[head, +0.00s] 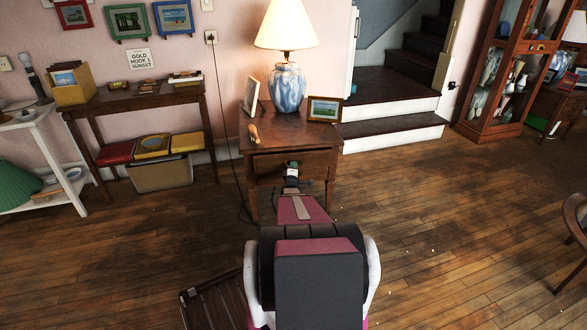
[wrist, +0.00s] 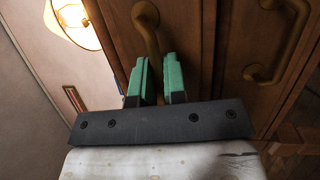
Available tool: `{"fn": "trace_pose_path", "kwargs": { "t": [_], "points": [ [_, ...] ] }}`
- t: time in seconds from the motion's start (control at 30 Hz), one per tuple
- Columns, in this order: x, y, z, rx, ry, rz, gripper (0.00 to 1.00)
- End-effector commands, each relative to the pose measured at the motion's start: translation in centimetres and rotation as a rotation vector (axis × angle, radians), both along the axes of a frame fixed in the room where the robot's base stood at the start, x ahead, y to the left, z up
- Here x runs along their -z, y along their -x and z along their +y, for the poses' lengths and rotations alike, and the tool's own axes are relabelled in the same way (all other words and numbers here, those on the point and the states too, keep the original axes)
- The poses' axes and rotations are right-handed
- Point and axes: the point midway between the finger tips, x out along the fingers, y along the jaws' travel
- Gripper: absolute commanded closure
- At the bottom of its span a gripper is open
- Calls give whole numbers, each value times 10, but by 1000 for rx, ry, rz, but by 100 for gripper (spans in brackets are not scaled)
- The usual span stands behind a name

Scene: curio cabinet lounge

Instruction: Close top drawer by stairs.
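The wooden side table (head: 262,135) stands beside the stairs (head: 385,105). Its drawer front (head: 266,163) shows under the tabletop, partly hidden by my arm. How far the drawer stands out is hard to tell. My gripper (head: 292,165) is at this front in the head view. In the wrist view, the green fingers of my gripper (wrist: 160,70) are apart, with a narrow gap between them. A curved brass-coloured handle (wrist: 147,18) runs down to the fingertips; contact is unclear. A second handle (wrist: 266,75) sits on the neighbouring front to the right.
A lamp (head: 288,88) and small picture frames (head: 324,109) stand on the side table. A cord (head: 228,140) hangs at its left. A console table (head: 140,98) is farther left, a glass cabinet (head: 508,75) to the right. The floor (head: 440,215) at right is mostly clear.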

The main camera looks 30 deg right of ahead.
Motion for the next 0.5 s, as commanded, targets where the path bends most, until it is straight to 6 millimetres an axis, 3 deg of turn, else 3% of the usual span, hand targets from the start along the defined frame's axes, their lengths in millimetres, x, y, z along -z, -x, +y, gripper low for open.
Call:
{"fn": "trace_pose_path", "kwargs": {
  "t": [0.17,0.4,0.5],
  "points": [
    [1,-9,-3,0,-1,1,100],
    [1,-41,-16,0,0,-1,100],
    [0,-42,-17,0,-1,-1,100]
  ]
}}
